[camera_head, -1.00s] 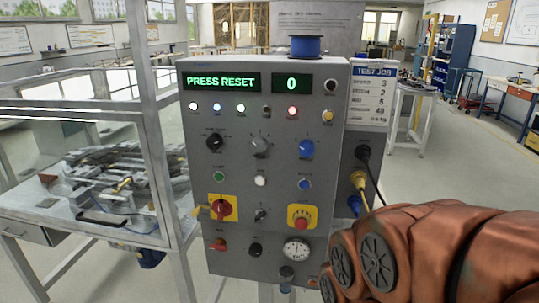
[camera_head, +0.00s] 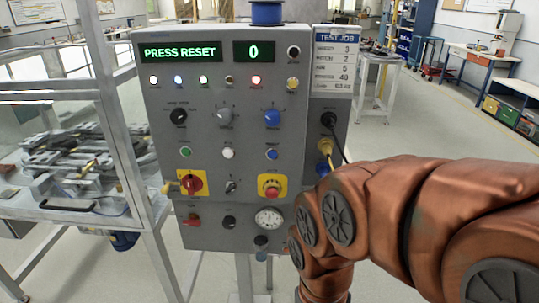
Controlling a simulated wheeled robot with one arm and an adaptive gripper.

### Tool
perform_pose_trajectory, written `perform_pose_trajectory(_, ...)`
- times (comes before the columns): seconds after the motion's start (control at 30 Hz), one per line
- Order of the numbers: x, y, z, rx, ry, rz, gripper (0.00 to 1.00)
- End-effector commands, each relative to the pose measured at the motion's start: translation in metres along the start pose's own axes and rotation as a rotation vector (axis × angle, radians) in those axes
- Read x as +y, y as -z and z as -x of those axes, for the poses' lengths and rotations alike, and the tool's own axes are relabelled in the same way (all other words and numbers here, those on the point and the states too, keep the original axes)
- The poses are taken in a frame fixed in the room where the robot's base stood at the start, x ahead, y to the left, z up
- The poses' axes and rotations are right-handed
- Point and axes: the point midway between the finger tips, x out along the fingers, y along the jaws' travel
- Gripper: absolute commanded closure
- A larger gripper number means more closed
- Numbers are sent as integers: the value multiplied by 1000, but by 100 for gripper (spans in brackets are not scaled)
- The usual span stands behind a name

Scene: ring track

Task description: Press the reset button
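A grey control panel (camera_head: 200,120) stands in front of me. Its green display (camera_head: 181,52) reads "PRESS RESET", and a second display (camera_head: 254,50) reads "0". A row of push buttons has a green button (camera_head: 185,152), a white button (camera_head: 228,153) and a blue button (camera_head: 271,154). Their labels are too small to read, so I cannot tell which is reset. A red mushroom button (camera_head: 270,186) sits on a yellow plate below. My orange arm covers the lower right; its end runs down out of the frame, and my gripper is not visible.
A glass-sided machine enclosure (camera_head: 60,150) on a metal frame stands left of the panel. Cables (camera_head: 335,140) plug into the panel's right side. A small stand (camera_head: 377,80) and a workbench (camera_head: 478,58) are further back. Open floor lies to the right.

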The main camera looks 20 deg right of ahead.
Motion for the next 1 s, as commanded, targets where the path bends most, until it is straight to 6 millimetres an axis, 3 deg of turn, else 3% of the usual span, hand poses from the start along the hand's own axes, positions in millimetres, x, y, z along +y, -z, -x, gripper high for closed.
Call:
perform_pose_trajectory(0.07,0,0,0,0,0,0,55)
perform_pose_trajectory(0.5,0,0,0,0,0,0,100)
perform_pose_trajectory(1.0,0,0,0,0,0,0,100)
